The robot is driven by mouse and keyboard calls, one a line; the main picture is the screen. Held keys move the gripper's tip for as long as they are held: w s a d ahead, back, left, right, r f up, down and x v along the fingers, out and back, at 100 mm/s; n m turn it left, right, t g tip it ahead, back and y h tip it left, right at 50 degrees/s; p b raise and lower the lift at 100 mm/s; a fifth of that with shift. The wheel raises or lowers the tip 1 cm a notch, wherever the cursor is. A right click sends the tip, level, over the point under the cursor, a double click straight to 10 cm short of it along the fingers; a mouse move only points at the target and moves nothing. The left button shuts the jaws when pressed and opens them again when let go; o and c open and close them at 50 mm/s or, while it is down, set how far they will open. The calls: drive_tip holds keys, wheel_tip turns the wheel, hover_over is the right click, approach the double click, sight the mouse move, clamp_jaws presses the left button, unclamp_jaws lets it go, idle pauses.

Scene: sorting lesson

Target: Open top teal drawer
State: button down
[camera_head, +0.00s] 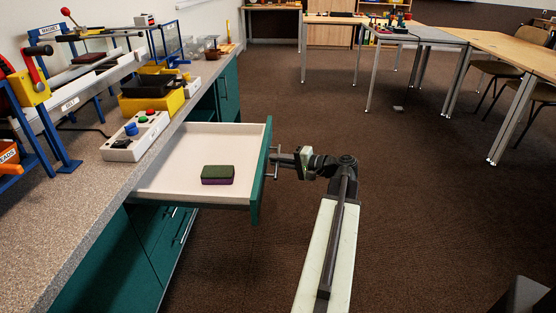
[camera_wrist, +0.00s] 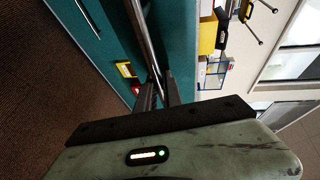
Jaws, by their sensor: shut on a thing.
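The top teal drawer (camera_head: 261,185) stands pulled far out of the counter in the head view. Its white inside (camera_head: 165,180) shows, with a dark green and purple block (camera_head: 217,175) lying in it. My gripper (camera_head: 276,156) is at the drawer's front, shut on the metal bar handle. In the wrist view my gripper's fingers (camera_wrist: 158,92) close around the handle bar (camera_wrist: 143,35), in front of the teal drawer front (camera_wrist: 105,50). The exact finger contact is small and partly hidden.
The speckled counter (camera_head: 75,215) holds a white control box (camera_head: 136,136), a yellow bin (camera_head: 152,103) and several devices. More teal drawers and doors (camera_head: 115,265) sit below. Brown carpet (camera_head: 400,230) lies open to the right, with tables (camera_head: 440,36) and chairs farther back.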

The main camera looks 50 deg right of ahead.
drive_tip(key=c, duration=1.8)
unclamp_jaws()
drive_tip(key=shift+w, duration=0.1)
drive_tip(key=shift+o, duration=0.2)
drive_tip(key=shift+a, duration=0.1)
drive_tip(key=p+v, duration=0.1)
drive_tip(key=v, duration=0.6)
drive_tip(key=shift+s, duration=0.35)
drive_tip(key=shift+r, duration=0.1)
